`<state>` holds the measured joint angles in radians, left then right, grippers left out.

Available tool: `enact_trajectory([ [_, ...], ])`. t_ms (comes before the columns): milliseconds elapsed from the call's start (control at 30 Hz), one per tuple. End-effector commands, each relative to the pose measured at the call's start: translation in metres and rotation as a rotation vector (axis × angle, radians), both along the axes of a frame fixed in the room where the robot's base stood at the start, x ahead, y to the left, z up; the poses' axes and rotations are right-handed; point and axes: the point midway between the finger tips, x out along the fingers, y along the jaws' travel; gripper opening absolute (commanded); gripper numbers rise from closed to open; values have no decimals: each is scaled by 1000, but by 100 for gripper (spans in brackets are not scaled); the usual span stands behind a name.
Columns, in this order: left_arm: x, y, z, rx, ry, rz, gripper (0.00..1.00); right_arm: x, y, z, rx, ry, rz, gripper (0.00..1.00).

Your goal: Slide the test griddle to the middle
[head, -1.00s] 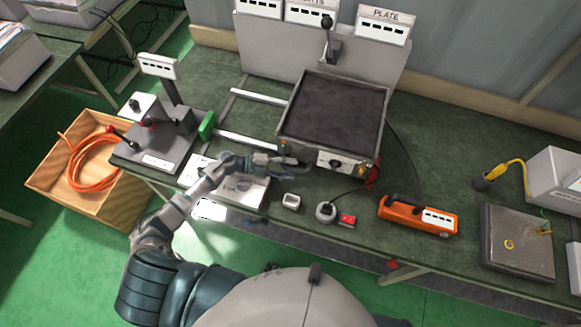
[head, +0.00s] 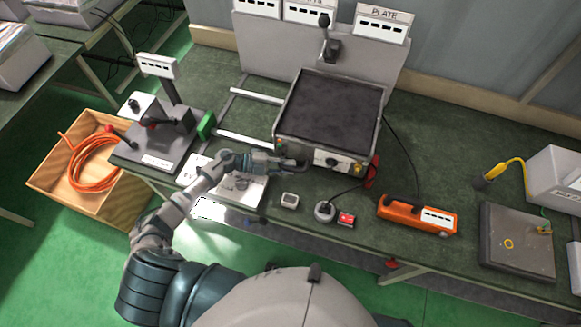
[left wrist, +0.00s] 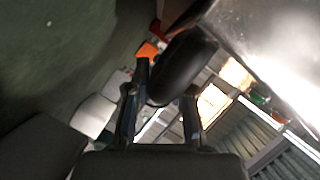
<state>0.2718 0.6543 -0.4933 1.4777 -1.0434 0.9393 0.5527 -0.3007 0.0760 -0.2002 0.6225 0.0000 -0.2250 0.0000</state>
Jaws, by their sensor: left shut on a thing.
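The test griddle (head: 328,112) is a square metal box with a dark top plate, standing on the right part of two pale rails (head: 256,96). Its front panel has a knob, a white label and small lights. My left gripper (head: 285,165) is at the griddle's front left corner, shut on its black handle. In the left wrist view, the gripper's fingers (left wrist: 160,100) sit on both sides of the dark, rounded handle (left wrist: 182,66). The fingertips are partly hidden in the head view. My right gripper is not in view.
A grey stand (head: 165,138) and a green block (head: 207,124) are at the rails' left end. A grey back panel with signs rises behind. The rails left of the griddle are clear.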

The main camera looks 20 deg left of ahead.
Motion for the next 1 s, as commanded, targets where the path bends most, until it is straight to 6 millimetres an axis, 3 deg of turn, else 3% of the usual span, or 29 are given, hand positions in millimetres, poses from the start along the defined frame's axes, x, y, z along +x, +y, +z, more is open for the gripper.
enact_trajectory([
  [67, 1, 28, -6, 10, 5, 5, 0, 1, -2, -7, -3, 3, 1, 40],
  [200, 2, 72, -8, 10, 5, 7, 0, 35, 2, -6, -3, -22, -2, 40],
  [400, 3, 115, -7, 5, 5, 4, 0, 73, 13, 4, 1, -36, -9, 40],
  [600, 3, 126, -4, 6, 6, 1, 0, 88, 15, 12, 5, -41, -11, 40],
  [867, 3, 122, -3, 10, 6, 0, 0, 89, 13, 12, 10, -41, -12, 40],
  [900, 3, 123, -3, 10, 6, 0, 25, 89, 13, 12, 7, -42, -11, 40],
  [1000, 3, 125, -3, 7, 5, 0, 48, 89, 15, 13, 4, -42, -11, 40],
])
